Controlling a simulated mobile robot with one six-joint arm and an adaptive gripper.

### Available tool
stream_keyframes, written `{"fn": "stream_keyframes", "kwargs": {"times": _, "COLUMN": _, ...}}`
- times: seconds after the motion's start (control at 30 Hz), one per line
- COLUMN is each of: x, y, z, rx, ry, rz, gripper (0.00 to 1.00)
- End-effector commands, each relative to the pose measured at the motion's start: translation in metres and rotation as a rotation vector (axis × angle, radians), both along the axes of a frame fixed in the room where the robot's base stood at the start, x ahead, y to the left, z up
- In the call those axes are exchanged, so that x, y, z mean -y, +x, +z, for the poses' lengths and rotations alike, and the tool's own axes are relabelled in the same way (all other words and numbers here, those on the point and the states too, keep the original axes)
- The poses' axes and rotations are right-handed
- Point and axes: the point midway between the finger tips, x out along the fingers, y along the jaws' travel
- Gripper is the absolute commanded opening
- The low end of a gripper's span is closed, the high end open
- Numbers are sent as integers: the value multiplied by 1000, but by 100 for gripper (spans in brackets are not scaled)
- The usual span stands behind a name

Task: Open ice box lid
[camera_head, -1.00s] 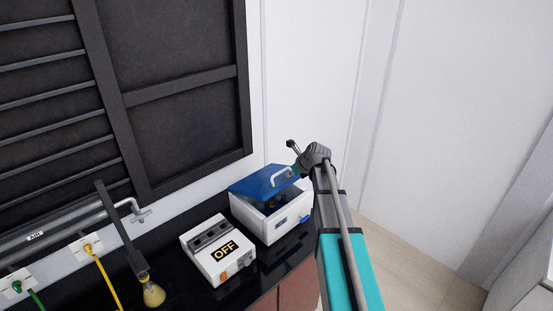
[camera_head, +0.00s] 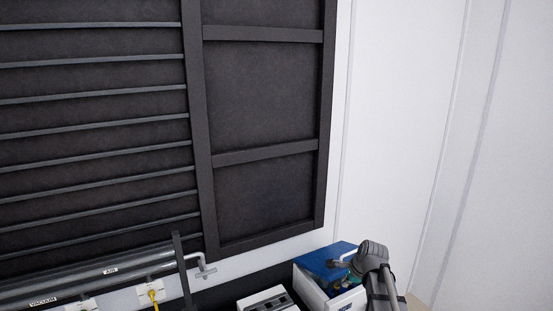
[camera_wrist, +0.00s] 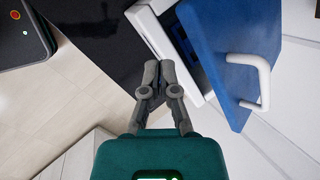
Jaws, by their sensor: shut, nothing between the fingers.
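The ice box (camera_head: 309,290) is a white box at the bottom of the head view, partly cut off and partly hidden by my arm. Its blue lid (camera_head: 322,260) is tilted up, ajar. In the wrist view the lid (camera_wrist: 225,50) fills the upper right, with its white loop handle (camera_wrist: 263,82) facing up. A dark gap with blue contents shows between the lid and the white rim (camera_wrist: 148,22). My gripper (camera_wrist: 158,68) is shut and empty, its fingertips just outside the rim in the picture, left of the handle. Contact cannot be told.
A white device (camera_head: 268,300) stands left of the box, mostly out of frame. The black counter (camera_wrist: 95,40) shows beside the box in the wrist view. Pipes and taps (camera_head: 202,265) run along the wall at left. Pale floor (camera_wrist: 60,100) lies beyond the counter.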

Motion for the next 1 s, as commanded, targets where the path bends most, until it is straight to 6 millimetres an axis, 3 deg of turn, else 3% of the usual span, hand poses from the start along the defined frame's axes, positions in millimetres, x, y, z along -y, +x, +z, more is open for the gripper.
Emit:
{"fn": "stream_keyframes", "kwargs": {"times": 0.6, "x": -48, "y": -104, "z": -14, "rx": -11, "ry": -396, "rz": 994, "gripper": 0}}
{"fn": "stream_keyframes", "kwargs": {"times": 1.0, "x": -58, "y": -145, "z": -16, "rx": -32, "ry": -504, "rz": 1424, "gripper": 0}}
